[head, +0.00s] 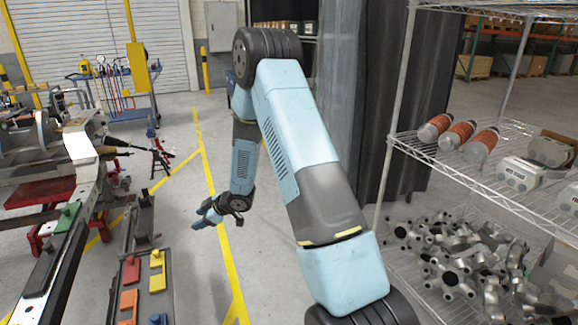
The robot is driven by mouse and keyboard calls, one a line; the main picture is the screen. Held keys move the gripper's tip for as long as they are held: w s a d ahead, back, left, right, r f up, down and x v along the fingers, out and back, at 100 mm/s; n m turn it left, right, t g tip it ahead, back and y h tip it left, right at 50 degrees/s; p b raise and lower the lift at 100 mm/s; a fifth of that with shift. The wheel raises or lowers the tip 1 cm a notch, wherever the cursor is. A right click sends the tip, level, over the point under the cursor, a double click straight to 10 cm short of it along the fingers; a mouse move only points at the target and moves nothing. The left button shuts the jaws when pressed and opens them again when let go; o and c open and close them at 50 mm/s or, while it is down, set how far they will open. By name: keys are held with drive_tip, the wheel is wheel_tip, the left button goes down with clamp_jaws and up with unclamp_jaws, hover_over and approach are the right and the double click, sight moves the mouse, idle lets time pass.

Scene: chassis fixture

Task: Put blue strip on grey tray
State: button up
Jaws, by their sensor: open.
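A small blue piece (158,319), likely the blue strip, shows at the bottom edge of the head view and is partly cut off. It lies on a long grey surface (144,291) that carries several coloured pieces. I cannot tell whether this surface is the grey tray. My gripper (200,219) hangs from my arm over the floor near the yellow line, right of the grey surface. It is open, small in view, and apart from the coloured pieces. I see nothing held in it.
Orange (128,299), red (130,271) and yellow (157,272) pieces lie near the blue one. A long chassis rail (50,275) with a green piece (67,217) runs along the left. A wire shelf (400,145) with bottles and metal parts stands right. Bare floor lies between.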

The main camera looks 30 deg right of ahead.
drive_tip(key=d+r+m+t+h, duration=0.1)
drive_tip(key=d+r+m+h, duration=0.15)
drive_tip(key=r, duration=0.45)
drive_tip(key=d+r+m+t+h, duration=0.1)
drive_tip(key=d+r+h, duration=0.1)
drive_tip(key=d+r, duration=0.35)
drive_tip(key=s+d+r+m+h, duration=0.2)
drive_tip(key=s+d+r, duration=0.1)
drive_tip(key=s+r, duration=0.3)
drive_tip(key=s+d+r+m+h, duration=0.2)
drive_tip(key=s+r, duration=0.2)
drive_tip(key=r, duration=0.5)
drive_tip(key=s+r+m+g, duration=0.1)
drive_tip(key=s+r+m, duration=0.2)
drive_tip(key=s, duration=1.2)
drive_tip(key=s+r+m+g, duration=0.2)
drive_tip(key=s+r, duration=0.4)
drive_tip(key=s, duration=0.9)
drive_tip(key=shift+s+d+m, duration=0.2)
drive_tip(key=shift+s+m, duration=0.15)
drive_tip(key=shift+m, duration=0.3)
